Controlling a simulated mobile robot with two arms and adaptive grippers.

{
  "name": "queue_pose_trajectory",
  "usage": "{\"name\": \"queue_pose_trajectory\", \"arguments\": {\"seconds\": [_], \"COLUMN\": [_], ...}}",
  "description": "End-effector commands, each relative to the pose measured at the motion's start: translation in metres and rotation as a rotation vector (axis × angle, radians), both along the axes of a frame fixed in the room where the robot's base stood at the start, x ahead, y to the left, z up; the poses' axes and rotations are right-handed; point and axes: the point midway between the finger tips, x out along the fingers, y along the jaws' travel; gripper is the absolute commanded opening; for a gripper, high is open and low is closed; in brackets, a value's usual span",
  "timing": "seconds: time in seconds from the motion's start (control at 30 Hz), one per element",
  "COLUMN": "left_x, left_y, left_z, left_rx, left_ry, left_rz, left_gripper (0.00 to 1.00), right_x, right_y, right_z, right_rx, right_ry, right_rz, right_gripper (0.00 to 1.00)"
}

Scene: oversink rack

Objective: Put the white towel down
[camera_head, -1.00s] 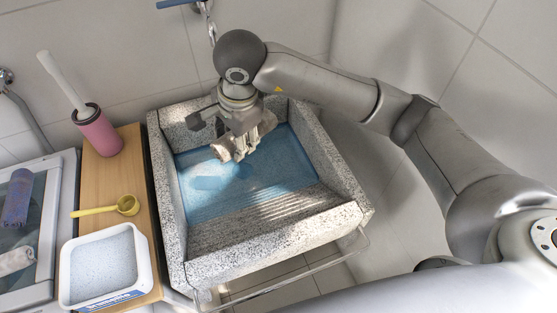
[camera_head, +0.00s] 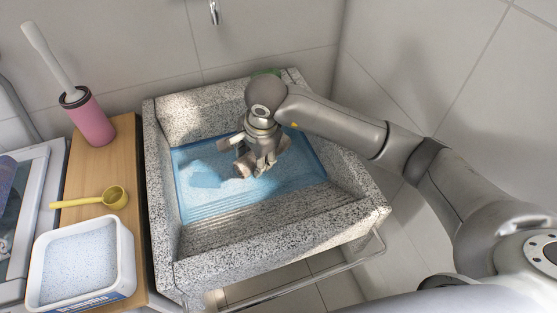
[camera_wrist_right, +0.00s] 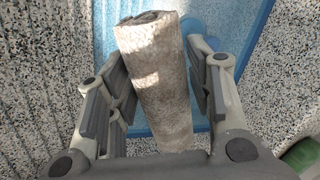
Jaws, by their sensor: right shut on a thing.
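The white towel (camera_wrist_right: 155,85) is a rolled, off-white bundle between the fingers of my right gripper (camera_wrist_right: 165,85) in the right wrist view. In the head view the right gripper (camera_head: 258,165) is low inside the speckled stone sink (camera_head: 270,240), over its blue floor area (camera_head: 295,182). It is shut on the towel, whose end (camera_head: 243,168) shows at the fingers. I cannot tell whether the towel touches the sink floor. My left gripper is not in view.
Left of the sink, a wooden board (camera_head: 108,165) carries a pink brush holder (camera_head: 91,118), a yellow scoop (camera_head: 113,197) and a white tub of powder (camera_head: 82,270). The sink's ribbed slope is clear. A tap (camera_head: 214,12) hangs above the back.

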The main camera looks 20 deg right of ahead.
Motion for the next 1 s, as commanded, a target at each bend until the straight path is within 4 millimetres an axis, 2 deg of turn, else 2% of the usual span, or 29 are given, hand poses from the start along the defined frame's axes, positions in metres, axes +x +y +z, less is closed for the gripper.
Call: {"name": "queue_pose_trajectory", "arguments": {"seconds": [0.03,0.2,0.4,0.67,0.83,1.0], "left_x": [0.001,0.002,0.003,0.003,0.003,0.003], "left_y": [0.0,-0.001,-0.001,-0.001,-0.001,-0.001], "left_z": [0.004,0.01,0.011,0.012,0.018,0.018], "left_rx": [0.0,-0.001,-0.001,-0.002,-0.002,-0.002], "left_ry": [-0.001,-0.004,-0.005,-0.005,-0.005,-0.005], "left_rz": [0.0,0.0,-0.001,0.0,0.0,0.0], "left_gripper": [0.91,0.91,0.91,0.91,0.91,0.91], "right_x": [0.008,0.034,0.052,0.062,0.062,0.063], "right_y": [-0.012,-0.042,-0.063,-0.076,-0.074,-0.075], "right_z": [-0.005,-0.026,-0.062,-0.082,-0.105,-0.111], "right_rx": [-0.002,0.0,-0.001,-0.001,0.002,0.0], "right_ry": [0.005,0.006,0.003,0.003,0.004,0.0], "right_rz": [-0.008,-0.005,-0.003,-0.001,0.0,0.001], "right_gripper": [0.24,0.24,0.24,0.24,0.24,0.24]}}
